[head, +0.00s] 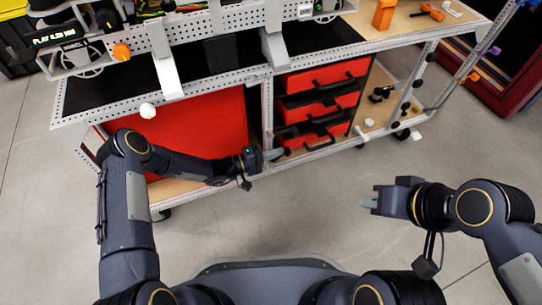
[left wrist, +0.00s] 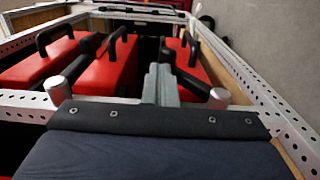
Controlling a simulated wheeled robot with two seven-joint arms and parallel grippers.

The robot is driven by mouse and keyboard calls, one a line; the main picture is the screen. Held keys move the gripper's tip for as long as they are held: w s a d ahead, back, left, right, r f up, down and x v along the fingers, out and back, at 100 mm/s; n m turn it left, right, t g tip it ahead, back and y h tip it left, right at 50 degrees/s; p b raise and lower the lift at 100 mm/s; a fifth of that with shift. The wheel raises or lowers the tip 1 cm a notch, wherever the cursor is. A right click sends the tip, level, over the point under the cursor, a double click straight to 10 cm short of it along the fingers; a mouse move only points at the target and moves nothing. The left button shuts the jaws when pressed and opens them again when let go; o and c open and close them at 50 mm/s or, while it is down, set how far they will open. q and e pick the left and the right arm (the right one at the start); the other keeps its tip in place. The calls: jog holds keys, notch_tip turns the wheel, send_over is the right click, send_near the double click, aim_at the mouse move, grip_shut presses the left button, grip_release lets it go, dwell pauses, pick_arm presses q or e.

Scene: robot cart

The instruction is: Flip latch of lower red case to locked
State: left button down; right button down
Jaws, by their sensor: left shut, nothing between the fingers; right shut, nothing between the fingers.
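Three red cases with black handles are stacked in the cart's middle bay in the head view. The lower red case (head: 329,133) sits at the bottom, just above the bottom rail. The cases lie side by side in the left wrist view, with the lower one apparently on the right (left wrist: 189,65). My left gripper (head: 282,153) is shut and empty, at the lower left front of the stack. In the left wrist view its fingers (left wrist: 162,82) are together close to that case's black handle; contact cannot be told. The latch cannot be made out. My right gripper (head: 369,202) is shut and empty over open floor.
A large red panel (head: 190,125) fills the cart's left bay. White perforated rails frame the cart, including a bottom rail (head: 310,154) beside my left gripper. A wooden shelf (head: 380,108) with small black parts is at right. The floor (head: 300,215) in front is clear.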

aim_at(278, 159)
pick_arm(q)
jog(key=shift+w+d+f, duration=0.15)
jog(key=shift+d+f, duration=0.2)
jog(key=shift+f, duration=0.4)
jog(key=shift+d+f, duration=0.2)
jog(key=shift+f, duration=0.4)
jog(key=shift+w+f, duration=0.1)
jog(key=shift+f, duration=0.3)
jog(key=shift+d+r+p, duration=0.1)
jog(key=shift+r+p, duration=1.95)
jog(key=shift+r, duration=1.05)
